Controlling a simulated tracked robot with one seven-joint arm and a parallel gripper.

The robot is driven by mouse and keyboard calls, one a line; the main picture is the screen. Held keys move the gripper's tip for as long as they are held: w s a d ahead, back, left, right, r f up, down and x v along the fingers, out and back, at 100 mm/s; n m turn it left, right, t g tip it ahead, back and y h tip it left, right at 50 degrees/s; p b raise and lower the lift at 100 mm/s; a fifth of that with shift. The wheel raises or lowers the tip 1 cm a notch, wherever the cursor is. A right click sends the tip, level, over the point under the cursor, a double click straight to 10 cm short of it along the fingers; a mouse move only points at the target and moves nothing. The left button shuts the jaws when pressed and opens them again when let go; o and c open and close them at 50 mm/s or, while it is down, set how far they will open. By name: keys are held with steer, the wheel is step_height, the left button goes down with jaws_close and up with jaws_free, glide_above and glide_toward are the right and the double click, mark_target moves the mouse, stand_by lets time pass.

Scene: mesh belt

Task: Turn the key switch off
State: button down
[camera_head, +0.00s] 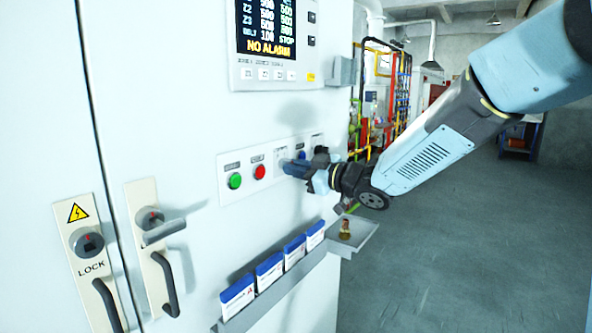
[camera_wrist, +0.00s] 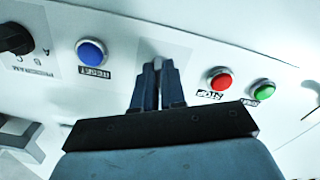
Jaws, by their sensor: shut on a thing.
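The key switch is on the button panel (camera_head: 225,163) of the white cabinet, between the red and blue buttons. In the wrist view, a small pale piece of the key (camera_wrist: 158,63) shows between my fingertips. My gripper (camera_head: 287,168) reaches in from the right and is shut on the key, its fingertips close to the panel. In the wrist view, my gripper (camera_wrist: 158,72) hides most of the switch. I cannot tell the key's angle. In the head view, my fingers cover the switch.
A green button (camera_head: 235,181) and a red button (camera_head: 260,172) sit left of my gripper. A blue button (camera_wrist: 91,53) and black selector knob (camera_wrist: 15,39) lie on the other side. A shelf with booklets (camera_head: 270,270) juts out below; a display (camera_head: 268,40) is above.

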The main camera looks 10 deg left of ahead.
steer(key=shift+f+n, duration=0.1)
steer(key=shift+n, duration=0.5)
steer(key=c, duration=1.2)
jaws_free()
steer(key=v, duration=1.3)
steer(key=shift+d, duration=0.4)
steer(key=shift+s, duration=0.1)
